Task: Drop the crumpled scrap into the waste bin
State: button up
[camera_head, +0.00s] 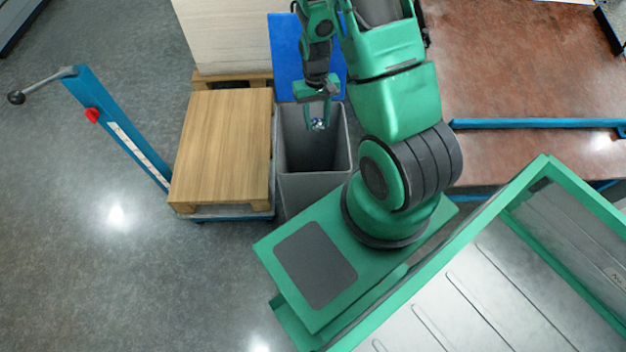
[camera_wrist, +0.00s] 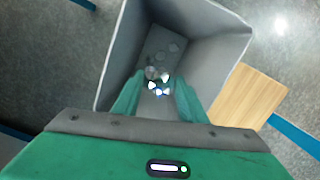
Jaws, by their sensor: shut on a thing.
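The crumpled scrap (camera_head: 318,124) is a small light ball with dark and blue patches. My gripper (camera_head: 318,117) is shut on it and points down over the open mouth of the waste bin (camera_head: 313,187). The bin is a tall grey box. In the wrist view the scrap (camera_wrist: 158,85) shows between the two green fingers of my gripper (camera_wrist: 157,92), with the bin's inner walls (camera_wrist: 205,50) around and beyond it. A few pale shapes (camera_wrist: 165,52) lie deeper in the bin; I cannot tell what they are.
A pallet with a wooden board (camera_head: 225,140) on a blue lift (camera_head: 120,130) stands close left of the bin. A pale stack (camera_head: 225,35) and a blue panel (camera_head: 287,55) are behind. A brown-topped table (camera_head: 530,60) is at right.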

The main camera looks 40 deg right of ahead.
jog(key=shift+f, duration=2)
jog(key=o, duration=1.1)
jog(key=r, duration=0.3)
jog(key=w+r, duration=0.1)
jog(key=r, duration=0.6)
jog(key=shift+w+d+r, duration=0.2)
jog(key=shift+r, duration=0.1)
